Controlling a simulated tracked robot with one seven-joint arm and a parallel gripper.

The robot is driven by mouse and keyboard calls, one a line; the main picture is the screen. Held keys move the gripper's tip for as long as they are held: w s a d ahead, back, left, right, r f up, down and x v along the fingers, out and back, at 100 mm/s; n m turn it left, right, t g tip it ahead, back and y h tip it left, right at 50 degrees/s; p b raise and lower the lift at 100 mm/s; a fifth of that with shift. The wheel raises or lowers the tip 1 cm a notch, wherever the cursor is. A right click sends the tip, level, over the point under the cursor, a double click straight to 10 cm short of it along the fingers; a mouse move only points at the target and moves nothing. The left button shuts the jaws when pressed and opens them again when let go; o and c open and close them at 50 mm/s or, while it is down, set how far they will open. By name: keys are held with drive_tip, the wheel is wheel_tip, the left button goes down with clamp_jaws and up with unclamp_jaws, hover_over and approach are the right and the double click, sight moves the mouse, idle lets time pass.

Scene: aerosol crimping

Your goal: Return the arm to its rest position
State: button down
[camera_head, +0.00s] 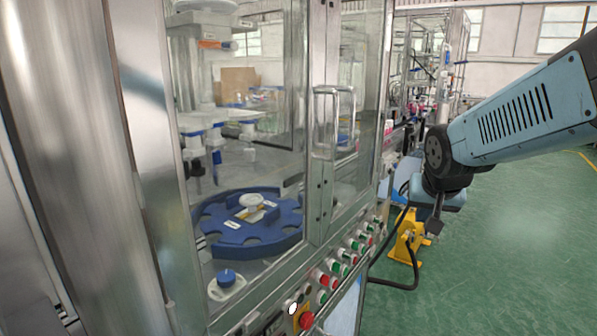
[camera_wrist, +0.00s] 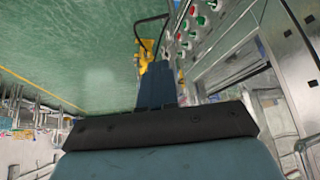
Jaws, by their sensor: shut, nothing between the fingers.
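My arm (camera_head: 530,105) reaches in from the right edge of the head view, beside the machine and over the green floor. My gripper (camera_head: 434,227) hangs at the arm's end, pointing down, in front of the yellow device near the machine's base. In the wrist view my gripper (camera_wrist: 158,78) points away from the camera, its fingers together with nothing between them. It appears apart from the machine.
The crimping machine (camera_head: 318,120) has glass doors, a blue rotary table (camera_head: 250,238) inside and a button panel (camera_head: 335,272). A yellow device (camera_head: 405,243) with a black cable stands on the floor. Open green floor (camera_head: 500,270) lies to the right.

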drive_tip(key=s+a+r+n, duration=0.1)
drive_tip(key=s+r, duration=0.1)
drive_tip(key=s, duration=0.4)
drive_tip(key=s+a+r+n+g+y, duration=0.1)
drive_tip(key=s+r+n, duration=0.1)
drive_tip(key=s, duration=0.5)
drive_tip(key=shift+s+a, duration=0.25)
drive_tip(key=shift+a, duration=0.1)
drive_tip(key=shift+r, duration=0.1)
idle(0.5)
